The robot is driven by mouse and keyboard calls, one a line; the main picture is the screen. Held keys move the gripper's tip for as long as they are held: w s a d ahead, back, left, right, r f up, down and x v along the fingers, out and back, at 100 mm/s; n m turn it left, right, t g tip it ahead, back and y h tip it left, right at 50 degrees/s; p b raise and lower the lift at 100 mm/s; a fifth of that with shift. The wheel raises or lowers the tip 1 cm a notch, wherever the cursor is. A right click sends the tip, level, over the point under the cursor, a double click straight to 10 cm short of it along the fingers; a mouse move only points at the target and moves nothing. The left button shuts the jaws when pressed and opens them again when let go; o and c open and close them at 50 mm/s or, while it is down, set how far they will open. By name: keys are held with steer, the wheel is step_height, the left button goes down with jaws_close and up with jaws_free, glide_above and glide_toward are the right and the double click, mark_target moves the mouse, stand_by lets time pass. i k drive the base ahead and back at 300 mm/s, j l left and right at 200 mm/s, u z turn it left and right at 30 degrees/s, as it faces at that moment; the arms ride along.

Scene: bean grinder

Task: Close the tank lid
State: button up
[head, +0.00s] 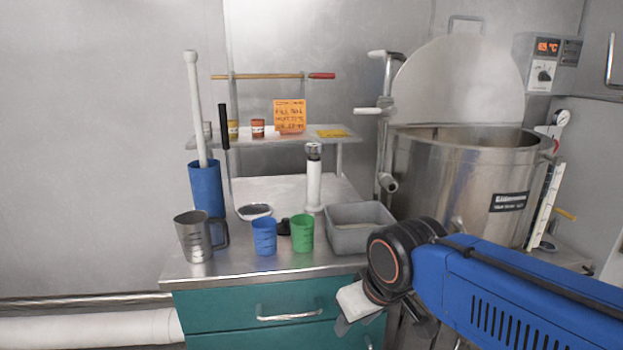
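The tank (440,180) is a large steel cylinder at the right, with its top open. Its round steel lid (460,85) stands raised, nearly upright, behind the opening. A thin metal handle (466,19) shows just above the lid's top edge; I cannot tell whether it belongs to the lid. My gripper (355,322) is low, in front of the drawer cabinet, below and left of the tank opening and well apart from the lid. Its fingers are partly hidden and small, so I cannot tell whether they are open. My blue arm covers the tank's lower front.
A steel counter (230,264) left of the tank holds a grey bin (360,228), blue cup (264,236), green cup (302,233) and metal jug (195,238). A pipe with handles (386,130) rises at the tank's left rim. A control box (545,62) is right of the lid.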

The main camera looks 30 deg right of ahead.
mark_target(406, 88)
steer(key=z, duration=1.4)
